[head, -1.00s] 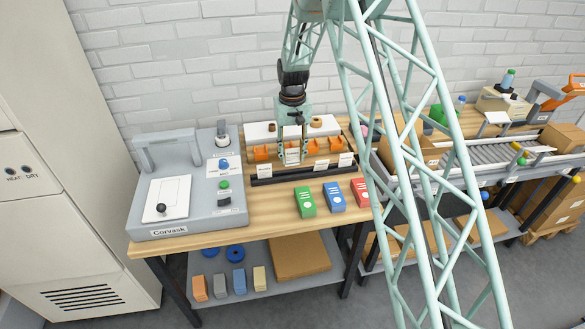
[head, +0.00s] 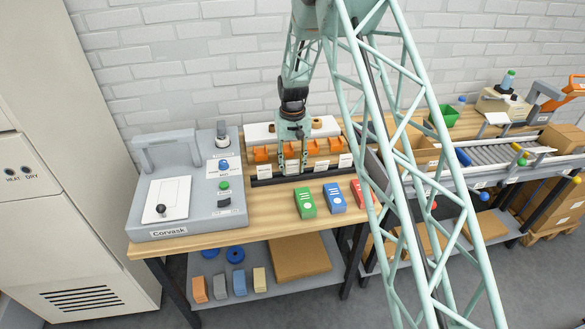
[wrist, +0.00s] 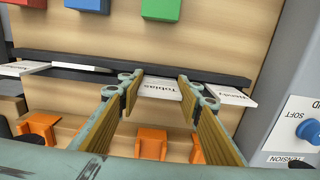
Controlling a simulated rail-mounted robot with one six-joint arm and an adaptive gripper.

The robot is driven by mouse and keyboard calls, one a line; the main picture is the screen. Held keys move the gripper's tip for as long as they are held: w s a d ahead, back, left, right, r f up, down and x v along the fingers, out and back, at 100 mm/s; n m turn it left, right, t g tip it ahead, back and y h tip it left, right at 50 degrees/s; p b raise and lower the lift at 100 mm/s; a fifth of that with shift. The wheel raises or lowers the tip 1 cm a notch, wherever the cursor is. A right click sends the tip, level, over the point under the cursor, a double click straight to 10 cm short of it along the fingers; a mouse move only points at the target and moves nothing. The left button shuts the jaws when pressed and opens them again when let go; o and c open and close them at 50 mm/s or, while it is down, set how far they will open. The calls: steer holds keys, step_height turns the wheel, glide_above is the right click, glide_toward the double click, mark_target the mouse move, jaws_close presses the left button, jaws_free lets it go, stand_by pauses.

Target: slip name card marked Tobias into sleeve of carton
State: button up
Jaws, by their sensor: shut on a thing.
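The name card reading Tobias (wrist: 163,87) lies between the two fingers of my gripper (wrist: 160,82) in the wrist view, at the dark card rail (wrist: 90,73). My gripper is shut on it. In the head view my gripper (head: 292,170) points down at the left part of the rail. I cannot tell whether the card is clear of the rail. Another card (wrist: 232,95) stands just right of the fingers in the wrist view. A brown carton (head: 424,152) stands on the right, partly behind my lattice arm; I cannot make out its sleeve.
Orange holders (wrist: 153,143) line up beside the rail. Green (head: 305,202), blue (head: 334,197) and red boxes lie on the bench in front of it. A grey Corvask machine (head: 190,190) stands left. A roller conveyor (head: 490,152) runs along the right.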

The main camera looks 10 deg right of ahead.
steer(key=shift+f, duration=0.2)
steer(key=shift+f, duration=0.2)
steer(key=o, duration=0.7)
steer(key=shift+c, duration=0.2)
steer(key=shift+r, duration=0.1)
step_height(320, 180, up, 11)
steer(key=shift+r, duration=0.1)
steer(key=shift+r+p, duration=0.3)
steer(key=shift+r, duration=0.2)
stand_by(0.8)
